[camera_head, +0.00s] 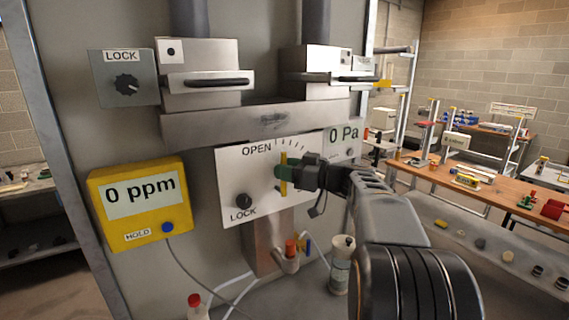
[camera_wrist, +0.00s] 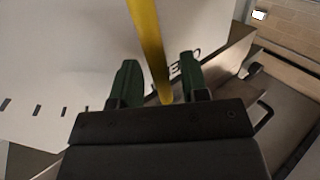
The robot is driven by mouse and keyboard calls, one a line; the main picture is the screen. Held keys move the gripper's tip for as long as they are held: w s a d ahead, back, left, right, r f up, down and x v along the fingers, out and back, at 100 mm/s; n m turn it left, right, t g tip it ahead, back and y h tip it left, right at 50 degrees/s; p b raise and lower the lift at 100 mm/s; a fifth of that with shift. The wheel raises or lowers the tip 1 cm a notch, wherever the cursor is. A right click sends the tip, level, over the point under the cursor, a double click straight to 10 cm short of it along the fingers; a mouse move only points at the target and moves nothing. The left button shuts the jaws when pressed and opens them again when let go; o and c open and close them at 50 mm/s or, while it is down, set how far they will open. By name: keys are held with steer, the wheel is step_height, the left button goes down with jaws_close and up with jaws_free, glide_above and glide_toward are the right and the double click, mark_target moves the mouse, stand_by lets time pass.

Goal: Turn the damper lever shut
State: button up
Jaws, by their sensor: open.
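The yellow damper lever (camera_head: 283,188) stands roughly upright on a white plate (camera_head: 232,172) marked OPEN, with an arc of tick marks at its top. My gripper (camera_head: 284,170) reaches in from the right, with its green fingers at the lever. In the wrist view, the lever (camera_wrist: 148,38) passes between the two fingers of my open gripper (camera_wrist: 158,76), with gaps visible on both sides. I cannot tell whether a finger touches it. The lever's pivot is not clear, and the right part of the plate is partly hidden by my gripper.
A black LOCK knob (camera_head: 243,201) sits at the plate's lower left. A yellow meter (camera_head: 140,201) reading 0 ppm hangs to the left. A metal ledge (camera_head: 262,124) juts out above the plate. A spray can (camera_head: 342,266) stands below my gripper.

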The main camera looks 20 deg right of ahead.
steer(key=shift+w+a, duration=0.2)
steer(key=shift+a, duration=0.05)
jaws_close()
stand_by(0.3)
